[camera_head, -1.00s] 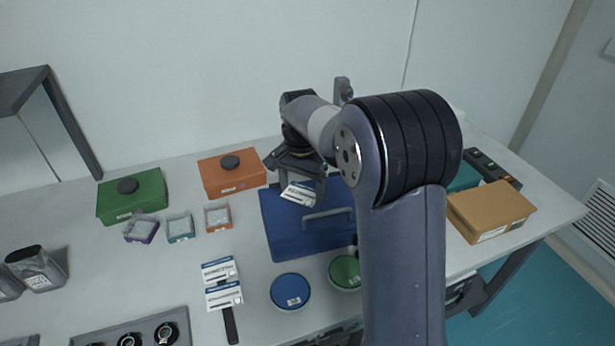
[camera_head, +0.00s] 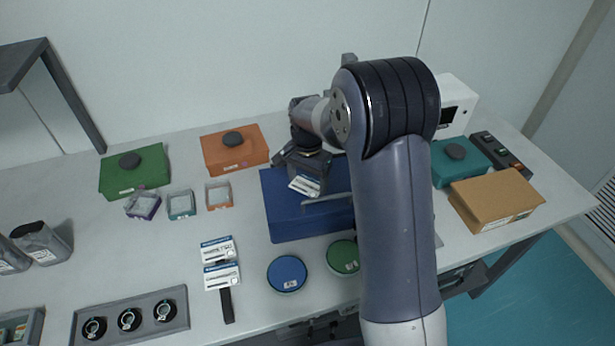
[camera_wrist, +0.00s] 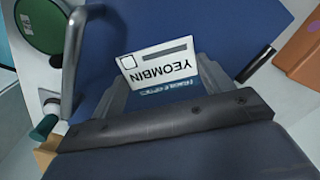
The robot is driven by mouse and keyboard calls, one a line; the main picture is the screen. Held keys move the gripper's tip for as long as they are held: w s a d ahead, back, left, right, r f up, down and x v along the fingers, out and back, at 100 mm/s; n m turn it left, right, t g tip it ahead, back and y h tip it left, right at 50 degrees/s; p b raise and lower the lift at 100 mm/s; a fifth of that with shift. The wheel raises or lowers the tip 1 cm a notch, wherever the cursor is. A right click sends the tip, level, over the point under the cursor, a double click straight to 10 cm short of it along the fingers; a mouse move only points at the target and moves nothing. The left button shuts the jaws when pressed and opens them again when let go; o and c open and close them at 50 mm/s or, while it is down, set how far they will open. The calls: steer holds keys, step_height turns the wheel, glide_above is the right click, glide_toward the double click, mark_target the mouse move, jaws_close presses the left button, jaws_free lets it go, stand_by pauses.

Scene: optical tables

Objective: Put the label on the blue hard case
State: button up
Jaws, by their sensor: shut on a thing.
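The blue hard case (camera_head: 290,222) lies flat on the table, partly hidden by my arm in the head view. Its blue lid (camera_wrist: 215,30) and grey handle (camera_wrist: 72,60) show in the wrist view. My gripper (camera_head: 306,186) is over the upper part of the case, left of the handle's right end. It is shut on a white label (camera_wrist: 158,66) with a blue band and the text "YEOMBIN". The label (camera_head: 304,185) is tilted in the head view. I cannot tell whether it touches the lid.
Two more labels (camera_head: 220,262) lie on a dark strip left of the case. Blue (camera_head: 287,273) and green (camera_head: 343,256) round containers are in front. An orange box (camera_head: 234,150) stands behind left; a cardboard box (camera_head: 495,200) is at right. Bare table lies between the labels and small trays.

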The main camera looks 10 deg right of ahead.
mark_target(308, 185)
steer(key=shift+s+f, duration=0.1)
steer(key=shift+s+f+b, duration=0.3)
steer(key=shift+f+b, duration=0.25)
steer(key=shift+f, duration=0.2)
steer(key=o, duration=1)
steer(key=shift+w+r+p, duration=0.15)
steer(key=shift+r+p, duration=0.25)
steer(key=r, duration=0.6)
steer(key=r+b, duration=0.1)
steer(key=r, duration=0.5)
steer(key=shift+w+r, duration=0.2)
steer(key=shift+r, duration=0.2)
